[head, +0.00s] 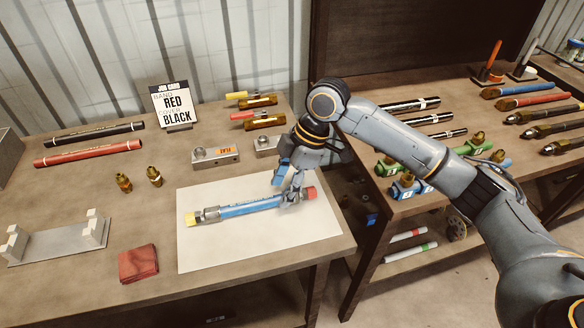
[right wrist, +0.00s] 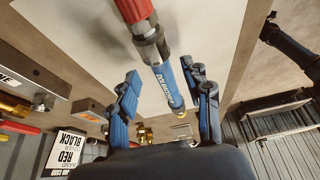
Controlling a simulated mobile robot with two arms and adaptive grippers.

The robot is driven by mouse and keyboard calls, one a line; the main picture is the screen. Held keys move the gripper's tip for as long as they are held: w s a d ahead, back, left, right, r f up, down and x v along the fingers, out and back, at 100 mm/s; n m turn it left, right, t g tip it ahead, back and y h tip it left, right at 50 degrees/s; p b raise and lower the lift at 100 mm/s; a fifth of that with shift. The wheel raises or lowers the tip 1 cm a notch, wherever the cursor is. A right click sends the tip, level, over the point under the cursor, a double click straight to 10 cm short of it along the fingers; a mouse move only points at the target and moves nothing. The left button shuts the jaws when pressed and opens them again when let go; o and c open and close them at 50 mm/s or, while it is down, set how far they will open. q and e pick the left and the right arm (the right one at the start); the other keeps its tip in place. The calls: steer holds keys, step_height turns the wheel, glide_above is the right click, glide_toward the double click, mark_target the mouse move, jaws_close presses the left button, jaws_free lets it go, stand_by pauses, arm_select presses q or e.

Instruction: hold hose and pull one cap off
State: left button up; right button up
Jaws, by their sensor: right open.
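A blue hose (head: 245,206) with metal end fittings lies on the white mat (head: 205,255). A yellow cap (head: 190,218) is on its left end and a red cap (head: 310,192) on its right end. My right gripper (head: 287,188) is over the right part of the hose, close to the red cap, and partly hides it. In the right wrist view the open fingers (right wrist: 160,86) have the hose (right wrist: 171,82) showing between them, with gaps on both sides. The red cap (right wrist: 134,10) shows at the top there. My left gripper is not in view.
A sign (head: 171,104), black hose (head: 95,134) and red hose (head: 88,152) are at the back. Metal blocks (head: 215,157) stand behind the mat. A red cloth (head: 138,263) and grey stand (head: 60,243) lie left. A second table on the right holds hoses and fittings.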

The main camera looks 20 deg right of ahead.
steer(key=shift+x, duration=1.4)
steer(key=shift+c, duration=0.4)
jaws_close()
